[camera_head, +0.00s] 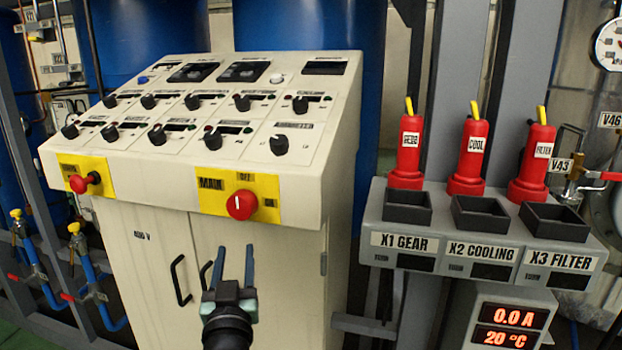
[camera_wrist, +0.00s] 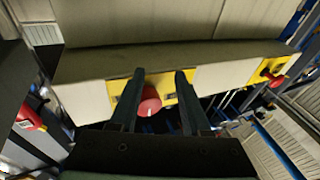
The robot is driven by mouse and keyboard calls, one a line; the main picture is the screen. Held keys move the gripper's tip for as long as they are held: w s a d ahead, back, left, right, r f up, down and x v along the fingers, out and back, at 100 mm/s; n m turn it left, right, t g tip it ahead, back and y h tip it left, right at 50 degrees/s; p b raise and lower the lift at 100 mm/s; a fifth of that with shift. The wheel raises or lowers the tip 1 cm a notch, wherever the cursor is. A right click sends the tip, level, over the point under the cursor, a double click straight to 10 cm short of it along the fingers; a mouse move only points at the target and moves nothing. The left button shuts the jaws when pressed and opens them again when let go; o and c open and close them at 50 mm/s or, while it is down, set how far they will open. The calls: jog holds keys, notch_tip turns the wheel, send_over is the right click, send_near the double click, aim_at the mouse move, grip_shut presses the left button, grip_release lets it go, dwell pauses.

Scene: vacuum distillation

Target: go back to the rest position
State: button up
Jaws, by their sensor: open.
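My gripper (camera_head: 234,268) is open and empty in front of the control cabinet (camera_head: 335,150), low and below its MAIN switch. The red round MAIN knob (camera_head: 241,206) sits on a yellow plate on the cabinet's front edge, with a white mark pointing upward. In the wrist view my gripper (camera_wrist: 160,88) has its two dark fingers apart, and the red knob (camera_wrist: 149,101) shows between them. The gap between fingers and knob is hard to judge, but in the head view the fingertips appear below the knob.
A red knob (camera_head: 84,182) sticks out at the cabinet's left. Red plugs (camera_head: 407,150) stand behind empty sockets (camera_head: 480,217) on the grey shelf at the right. Blue pipes with valves (camera_head: 80,260) stand at the left.

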jog(key=s+d+r+m+g+h, duration=0.2)
jog(key=s+d+r, duration=0.9)
jog(key=s+d, duration=0.3)
jog(key=s+r+t, duration=0.5)
jog(key=s+r, duration=0.1)
jog(key=r, duration=0.6)
jog(key=s+r+t, duration=0.4)
jog(key=s+r, duration=0.2)
jog(key=r, duration=0.6)
notch_tip(320, 180, up, 17)
jog(key=p, duration=1.7)
jog(key=shift+s+a+r+t, duration=0.2)
jog(key=shift+a+t, duration=0.1)
jog(key=shift+a, duration=0.15)
jog(key=shift+f, duration=0.1)
